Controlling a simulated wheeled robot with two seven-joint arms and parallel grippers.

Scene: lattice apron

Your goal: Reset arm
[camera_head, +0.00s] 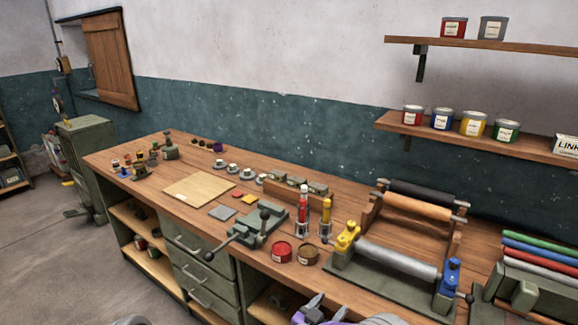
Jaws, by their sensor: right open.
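My right gripper (315,308) shows at the bottom edge, right of centre, with grey fingers and a purple part. It is open, with nothing seen between its fingers. It is in front of the workbench (285,292), on the near side of the red and brown tins, and apart from them in the picture. Most of the right arm is cut off by the frame. My left gripper is not in view.
The bench holds a green press (258,226), a red tin (282,252), a brown tin (308,254), a roller machine (395,262) and a wooden board (200,189). Shelves with paint tins (473,124) hang at the right. Open floor (75,265) lies at the left.

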